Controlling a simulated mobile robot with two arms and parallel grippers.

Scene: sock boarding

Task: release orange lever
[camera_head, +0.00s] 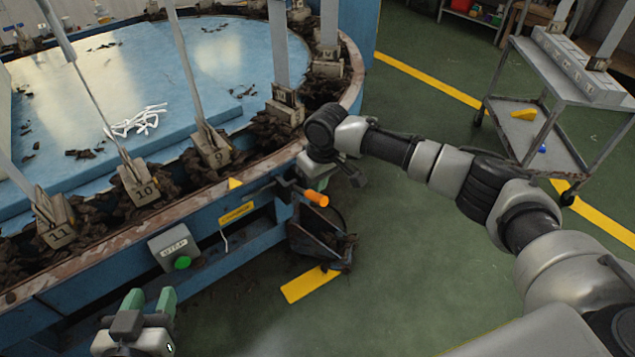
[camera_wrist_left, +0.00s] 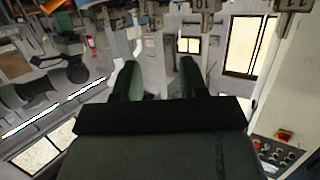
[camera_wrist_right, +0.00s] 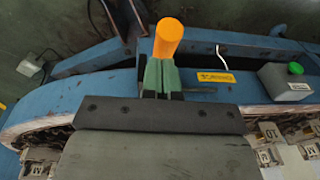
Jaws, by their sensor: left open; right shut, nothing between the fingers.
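The orange lever (camera_head: 317,198) sticks out from the side of the blue round machine, at the end of a dark rod. In the right wrist view its orange handle (camera_wrist_right: 168,38) stands just beyond the fingertips. My right gripper (camera_wrist_right: 158,75) is shut with its green fingers together, right beside the lever; I cannot tell whether they touch it. In the head view my right gripper (camera_head: 312,182) is partly hidden behind its own wrist. My left gripper (camera_head: 150,298) is open and empty at the lower left, away from the lever; its two fingers show in the left wrist view (camera_wrist_left: 157,82).
A grey box with a green button (camera_head: 182,262) is on the machine's side, left of the lever. A yellow label (camera_head: 237,214) lies between them. Numbered blocks with upright posts line the machine's rim. A grey cart (camera_head: 545,90) stands at the upper right. Green floor is free between.

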